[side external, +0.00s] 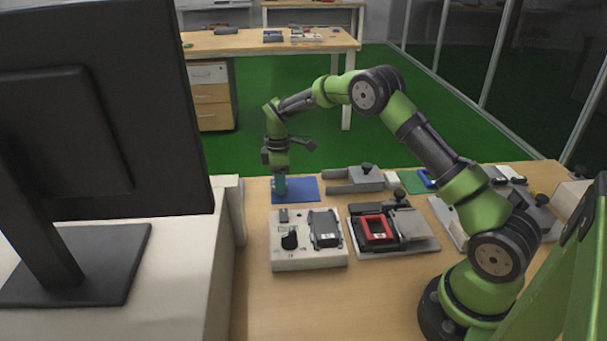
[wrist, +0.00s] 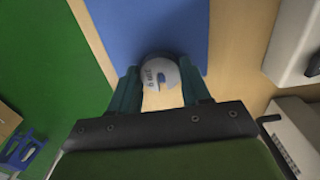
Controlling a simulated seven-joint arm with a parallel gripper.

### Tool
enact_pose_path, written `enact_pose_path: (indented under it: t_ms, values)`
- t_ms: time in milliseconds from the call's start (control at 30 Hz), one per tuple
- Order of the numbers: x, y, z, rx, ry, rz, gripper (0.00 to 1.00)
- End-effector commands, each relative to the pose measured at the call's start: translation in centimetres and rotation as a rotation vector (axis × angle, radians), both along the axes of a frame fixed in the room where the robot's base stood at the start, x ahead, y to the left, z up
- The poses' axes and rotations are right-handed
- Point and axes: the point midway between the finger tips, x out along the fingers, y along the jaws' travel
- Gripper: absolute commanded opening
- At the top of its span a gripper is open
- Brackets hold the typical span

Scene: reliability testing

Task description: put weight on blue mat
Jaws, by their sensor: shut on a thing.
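The weight (wrist: 158,68) is a round, pale grey disc with dark markings, seen between the fingertips in the wrist view. My gripper (wrist: 160,76) is shut on it, with one teal finger on each side. The blue mat (wrist: 150,22) lies beyond the weight, and the weight overlaps the mat's near edge in this view. In the side external view my gripper (side external: 279,191) points down at the left part of the blue mat (side external: 306,189). The weight cannot be made out there. Whether it touches the mat cannot be told.
A white control box (side external: 307,255) with a black knob stands in front of the mat. A grey fixture (side external: 355,180) lies to its right, and a red-framed fixture (side external: 378,228) is nearer. A large monitor (side external: 100,110) stands at left. The mat's right part is clear.

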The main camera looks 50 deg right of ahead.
Motion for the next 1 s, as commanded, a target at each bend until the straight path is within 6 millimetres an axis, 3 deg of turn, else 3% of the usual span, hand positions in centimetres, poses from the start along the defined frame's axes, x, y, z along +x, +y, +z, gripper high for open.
enact_pose_path:
  t_ms: [467,500,667,1000]
  values:
    - [0.02,-0.02,-0.31,0.0,-0.001,0.0,0.1]
    - [0.01,-0.03,-0.31,0.0,-0.001,0.0,0.52]
    - [0.01,-0.01,-0.31,-0.001,-0.001,0.0,0.76]
    - [-0.03,-0.01,-0.38,0.0,0.001,0.0,0.77]
